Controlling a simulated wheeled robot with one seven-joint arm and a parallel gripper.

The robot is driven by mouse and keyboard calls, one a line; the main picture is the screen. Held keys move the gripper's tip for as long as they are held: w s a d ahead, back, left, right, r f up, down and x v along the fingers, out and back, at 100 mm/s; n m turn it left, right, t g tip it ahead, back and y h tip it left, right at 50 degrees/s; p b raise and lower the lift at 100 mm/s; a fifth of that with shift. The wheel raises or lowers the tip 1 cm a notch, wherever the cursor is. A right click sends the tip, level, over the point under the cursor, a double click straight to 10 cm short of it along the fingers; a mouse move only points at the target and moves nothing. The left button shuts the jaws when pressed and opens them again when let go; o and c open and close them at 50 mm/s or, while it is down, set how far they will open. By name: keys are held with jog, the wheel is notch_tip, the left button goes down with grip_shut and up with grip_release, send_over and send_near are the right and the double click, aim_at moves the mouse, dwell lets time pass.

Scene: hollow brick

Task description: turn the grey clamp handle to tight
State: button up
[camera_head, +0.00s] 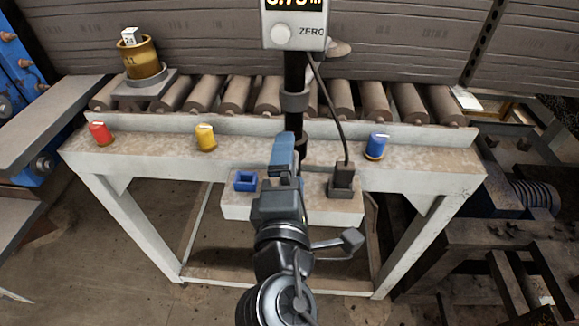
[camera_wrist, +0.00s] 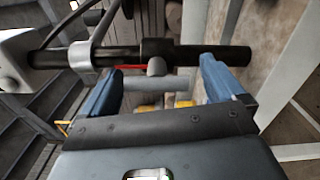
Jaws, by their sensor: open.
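A black post (camera_head: 296,72) stands upright behind my gripper (camera_head: 284,140) and carries a collar (camera_head: 294,102). In the wrist view the post (camera_wrist: 200,54) runs across the picture. A dark collar (camera_wrist: 156,50) sits on it, with a short, stubby grey handle (camera_wrist: 157,67) facing me and a thin red mark to its left. My gripper (camera_wrist: 161,70) is open, with one blue finger on each side of the handle. No contact with the handle shows. The handle cannot be made out in the head view.
A display (camera_head: 296,30) marked ZERO tops the post, with a dark cable hanging beside it. Red (camera_head: 100,133), yellow (camera_head: 206,137) and blue (camera_head: 376,146) knobs line the bench (camera_head: 140,150). A blue hollow block (camera_head: 245,180) and dark connector (camera_head: 341,180) sit nearby. Rollers (camera_head: 205,93) lie behind.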

jog(key=s+b, duration=0.1)
jog(key=s, duration=0.6)
jog(key=shift+s+a+b, duration=0.15)
jog(key=shift+b, duration=0.2)
jog(key=shift+f, duration=0.1)
jog(key=s+d+f+m+g+y, duration=0.3)
jog(key=s+d+f+m+g, duration=0.15)
jog(key=s+d+f, duration=0.7)
jog(key=s+d+r+m+h, duration=0.1)
jog(key=s+d+r+m, duration=0.2)
jog(key=s+d+m, duration=0.3)
jog(key=s+d+r+m+t+h, duration=0.1)
jog(key=s+d+r+m, duration=0.2)
jog(key=s+d+m, duration=0.3)
jog(key=s+m, duration=0.3)
jog(key=s, duration=0.2)
